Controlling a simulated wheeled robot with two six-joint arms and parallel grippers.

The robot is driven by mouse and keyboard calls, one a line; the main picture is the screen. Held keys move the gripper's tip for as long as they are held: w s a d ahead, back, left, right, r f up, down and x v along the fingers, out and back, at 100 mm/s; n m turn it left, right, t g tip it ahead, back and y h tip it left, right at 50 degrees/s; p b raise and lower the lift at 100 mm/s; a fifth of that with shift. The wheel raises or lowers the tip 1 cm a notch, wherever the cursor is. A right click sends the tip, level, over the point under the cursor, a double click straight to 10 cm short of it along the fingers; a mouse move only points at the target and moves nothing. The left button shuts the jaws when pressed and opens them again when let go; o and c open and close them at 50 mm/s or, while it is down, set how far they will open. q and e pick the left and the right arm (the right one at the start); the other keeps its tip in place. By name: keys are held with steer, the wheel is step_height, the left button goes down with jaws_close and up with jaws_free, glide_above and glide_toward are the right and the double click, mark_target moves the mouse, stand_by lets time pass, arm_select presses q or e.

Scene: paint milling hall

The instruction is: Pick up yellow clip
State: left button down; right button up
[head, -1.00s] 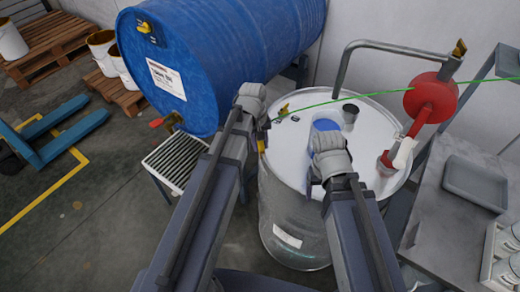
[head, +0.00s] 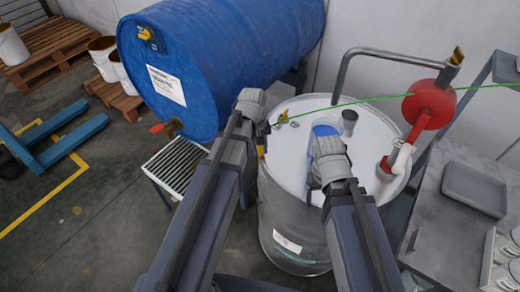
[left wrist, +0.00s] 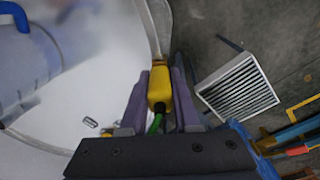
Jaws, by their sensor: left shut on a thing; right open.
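The yellow clip (left wrist: 160,90) is between the two fingers of my left gripper (left wrist: 161,85) in the left wrist view, with a green cable (left wrist: 156,123) at its near end. The gripper is shut on it. Its far end is at the drum's rim; I cannot tell whether it touches. In the head view a little yellow (head: 261,151) shows beside my left gripper (head: 257,138), at the left edge of the pale drum (head: 292,160). My right gripper (head: 318,180) is open above the drum lid; its fingers are mostly hidden by my arm.
A large blue drum (head: 215,55) lies behind on the left, with a slatted grate (head: 176,162) below it. A red pump part (head: 430,104) and a bent grey pipe (head: 385,55) rise at the drum's right. A grey bench with a tray (head: 475,185) stands farther right.

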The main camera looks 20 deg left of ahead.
arm_select(q)
step_height(320, 180, up, 10)
steer(key=p, duration=0.9)
steer(key=shift+f, duration=0.2)
steer(key=shift+f, duration=0.1)
step_height(320, 180, down, 2)
steer(key=shift+f+b, duration=0.1)
steer(key=shift+b, duration=1.05)
steer(key=shift+r, duration=0.2)
